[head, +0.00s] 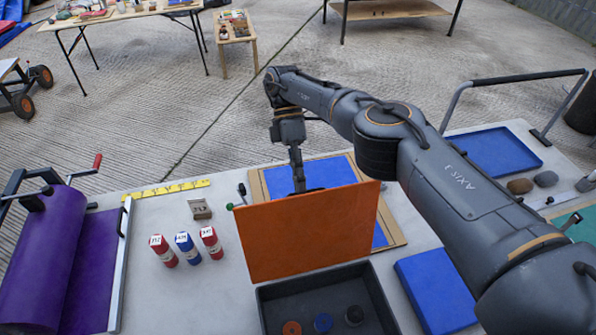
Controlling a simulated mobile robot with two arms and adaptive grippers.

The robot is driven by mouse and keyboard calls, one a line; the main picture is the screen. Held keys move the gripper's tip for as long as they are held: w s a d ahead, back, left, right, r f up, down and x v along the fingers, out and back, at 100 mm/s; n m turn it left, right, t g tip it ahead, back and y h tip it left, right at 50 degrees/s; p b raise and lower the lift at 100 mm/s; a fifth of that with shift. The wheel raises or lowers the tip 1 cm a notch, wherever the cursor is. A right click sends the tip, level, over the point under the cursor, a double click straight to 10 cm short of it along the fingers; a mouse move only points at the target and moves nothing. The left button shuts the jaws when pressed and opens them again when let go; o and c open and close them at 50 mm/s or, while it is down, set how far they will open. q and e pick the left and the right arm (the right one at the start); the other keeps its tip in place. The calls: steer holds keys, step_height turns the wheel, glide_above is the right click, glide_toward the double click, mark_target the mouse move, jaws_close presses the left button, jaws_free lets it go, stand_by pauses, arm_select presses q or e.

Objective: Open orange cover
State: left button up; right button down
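The orange cover (308,233) stands upright at the back edge of a dark grey box (378,306), leaving the box open towards me. My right gripper (299,184) reaches down just behind the cover's top edge. Its fingertips are partly hidden by the cover, so I cannot tell whether it touches the cover or is open. My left gripper is not in view.
Three small canisters (187,248) stand left of the cover. A wood-framed blue panel (262,188) lies behind it, and a blue pad (435,290) lies right of the box. A purple roll (42,250) is at left. A blue tray (500,150) and stones (520,186) are at right.

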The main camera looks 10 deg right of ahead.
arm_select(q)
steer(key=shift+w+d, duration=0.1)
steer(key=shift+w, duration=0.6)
arm_select(e)
steer(key=x, duration=0.2)
steer(key=shift+a+f, duration=0.15)
steer(key=shift+f, duration=0.25)
steer(key=c, duration=1.5)
jaws_free()
steer(key=shift+o, duration=0.4)
steer(key=shift+w, duration=0.3)
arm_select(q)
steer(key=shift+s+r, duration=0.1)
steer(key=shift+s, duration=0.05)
arm_select(e)
step_height(320, 180, up, 10)
